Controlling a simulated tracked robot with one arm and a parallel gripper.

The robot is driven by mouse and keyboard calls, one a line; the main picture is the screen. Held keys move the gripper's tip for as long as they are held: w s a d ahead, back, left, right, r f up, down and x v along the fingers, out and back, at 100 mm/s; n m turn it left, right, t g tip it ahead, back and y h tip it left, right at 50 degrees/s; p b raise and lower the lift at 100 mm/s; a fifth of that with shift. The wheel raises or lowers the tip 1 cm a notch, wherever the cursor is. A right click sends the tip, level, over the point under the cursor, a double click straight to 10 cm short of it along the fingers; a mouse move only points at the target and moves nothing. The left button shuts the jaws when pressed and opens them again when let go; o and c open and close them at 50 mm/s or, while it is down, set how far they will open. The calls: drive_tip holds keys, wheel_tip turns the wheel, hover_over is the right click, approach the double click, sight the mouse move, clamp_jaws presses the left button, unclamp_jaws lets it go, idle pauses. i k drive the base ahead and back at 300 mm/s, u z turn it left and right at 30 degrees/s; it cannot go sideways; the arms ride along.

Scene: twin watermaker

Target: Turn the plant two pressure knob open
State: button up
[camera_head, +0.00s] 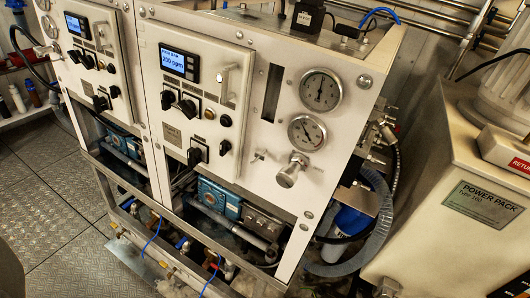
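Two white watermaker cabinets stand side by side. The nearer, right-hand cabinet (232,30) carries a silver pressure knob (289,172) at the lower right of its front panel. Two round dial gauges sit above the knob, an upper gauge (321,91) and a lower gauge (307,132). A small valve handle (262,155) is left of the knob. I cannot read a plant number or tell how far the knob is turned. My gripper is not in view, and nothing touches the knob.
A blue display (179,63) reads about 200 ppm above several black switches. The left cabinet (92,45) adjoins it. A beige power pack (455,195) stands at the right, with hoses and a blue canister (350,222) between. Metal floor plates (40,215) are clear at lower left.

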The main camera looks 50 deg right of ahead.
sight(287, 177)
drive_tip(key=u, duration=0.35)
drive_tip(key=k, duration=1.75)
drive_tip(key=z, duration=0.35)
drive_tip(key=i, duration=1)
